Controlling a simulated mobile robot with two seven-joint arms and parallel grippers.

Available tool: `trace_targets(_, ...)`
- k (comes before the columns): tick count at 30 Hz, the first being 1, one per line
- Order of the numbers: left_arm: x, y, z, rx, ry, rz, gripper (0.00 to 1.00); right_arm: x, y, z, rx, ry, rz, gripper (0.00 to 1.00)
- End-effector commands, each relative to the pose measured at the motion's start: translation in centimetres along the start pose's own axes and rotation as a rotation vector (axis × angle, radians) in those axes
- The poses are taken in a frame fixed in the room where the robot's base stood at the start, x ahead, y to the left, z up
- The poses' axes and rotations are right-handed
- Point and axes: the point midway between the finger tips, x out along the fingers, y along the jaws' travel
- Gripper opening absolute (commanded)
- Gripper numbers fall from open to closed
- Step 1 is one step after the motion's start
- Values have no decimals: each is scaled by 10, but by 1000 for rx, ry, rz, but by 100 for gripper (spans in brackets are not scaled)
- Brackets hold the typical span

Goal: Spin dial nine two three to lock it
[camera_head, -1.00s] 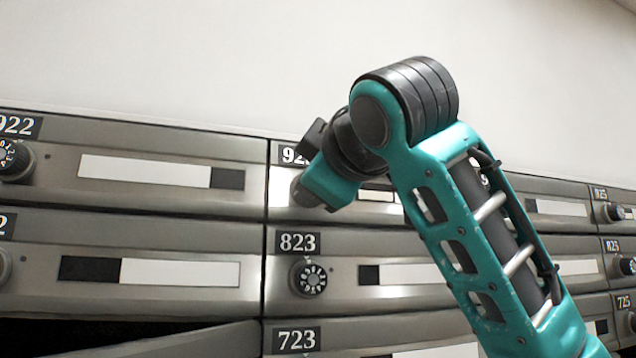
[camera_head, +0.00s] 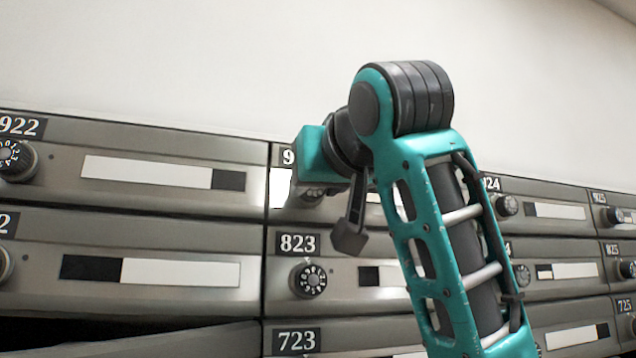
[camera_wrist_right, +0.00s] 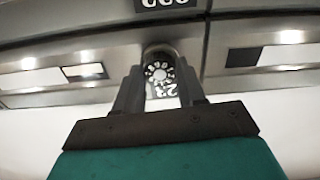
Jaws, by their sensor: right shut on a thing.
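The box 923 dial (camera_wrist_right: 160,72) is a dark round knob with white numbers on its face. In the right wrist view it sits between the two fingers of my right gripper (camera_wrist_right: 161,76), which is shut on it from both sides. In the head view the dial (camera_head: 310,196) is partly hidden below my teal gripper body, and the fingers are mostly hidden there too. The box's number label (camera_head: 287,157) is mostly covered, with only its first digit showing. In the wrist view the label (camera_wrist_right: 164,91) appears upside down. My left gripper is not in view.
Box 823 with its dial (camera_head: 309,280) is directly below, and box 922 with its dial (camera_head: 14,160) is to the left. The plain wall (camera_head: 180,60) above is clear.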

Motion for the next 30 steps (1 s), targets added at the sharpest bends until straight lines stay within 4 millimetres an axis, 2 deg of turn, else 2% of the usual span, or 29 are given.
trace_targets(15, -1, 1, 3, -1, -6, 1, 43, 1, -1, 1, 457, -5, -1, 9)
trace_targets(24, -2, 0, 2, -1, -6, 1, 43, 0, -1, 1, 618, -4, -1, 9)
trace_targets(30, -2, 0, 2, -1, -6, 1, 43, 0, -1, 1, 666, -3, 0, 9)
